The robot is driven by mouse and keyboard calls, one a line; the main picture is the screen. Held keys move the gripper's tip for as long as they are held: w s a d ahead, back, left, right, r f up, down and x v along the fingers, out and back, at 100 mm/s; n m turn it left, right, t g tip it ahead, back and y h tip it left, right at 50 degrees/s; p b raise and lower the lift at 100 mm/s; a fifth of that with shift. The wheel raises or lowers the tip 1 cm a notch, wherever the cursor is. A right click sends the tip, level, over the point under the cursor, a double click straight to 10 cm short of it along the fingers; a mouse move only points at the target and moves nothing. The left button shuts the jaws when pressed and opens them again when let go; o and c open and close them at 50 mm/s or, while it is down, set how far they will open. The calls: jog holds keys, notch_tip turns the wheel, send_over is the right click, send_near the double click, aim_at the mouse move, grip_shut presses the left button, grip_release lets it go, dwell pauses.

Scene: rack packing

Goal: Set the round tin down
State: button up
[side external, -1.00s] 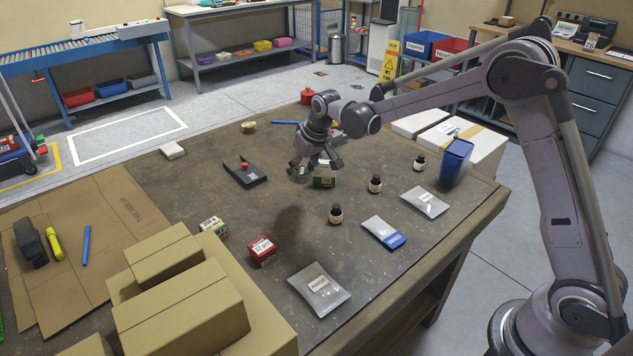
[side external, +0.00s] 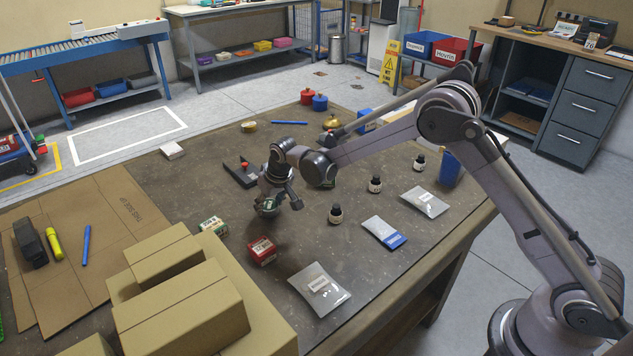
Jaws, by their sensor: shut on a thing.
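My gripper (side external: 277,203) is low over the middle of the brown table (side external: 225,178), pointing down and shut on the round tin (side external: 267,208). Only a small greenish and pale part of the tin shows between the fingers. It is at or just above the table top; I cannot tell if it touches. A small green and white box (side external: 213,226) lies to the left of it, and a red box (side external: 262,250) lies in front of it.
A dark holder (side external: 238,174) lies just behind my gripper. Cardboard boxes (side external: 185,300) fill the front left. A gold tin (side external: 249,126) and red pot (side external: 307,96) are at the back.

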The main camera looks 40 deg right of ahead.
jog(key=shift+f, duration=0.2)
jog(key=o, duration=1.2)
jog(key=s+d+f+v, duration=0.1)
jog(key=d+v, duration=0.1)
jog(key=v, duration=0.8)
jog(key=s+d+v, duration=0.1)
jog(key=s+v, duration=0.1)
jog(key=v, duration=0.9)
jog(key=shift+s+d+r+t, duration=0.15)
jog(key=shift+s+d+t, duration=0.65)
jog(key=shift+s, duration=3.2)
jog(key=shift+s+d+r+t, duration=0.1)
jog(key=shift+s+d, duration=1.25)
jog(key=shift+s, duration=2.6)
jog(key=shift+s+d+r+t, duration=0.3)
jog(key=shift+s+d, duration=0.8)
jog(key=shift+s, duration=2.9)
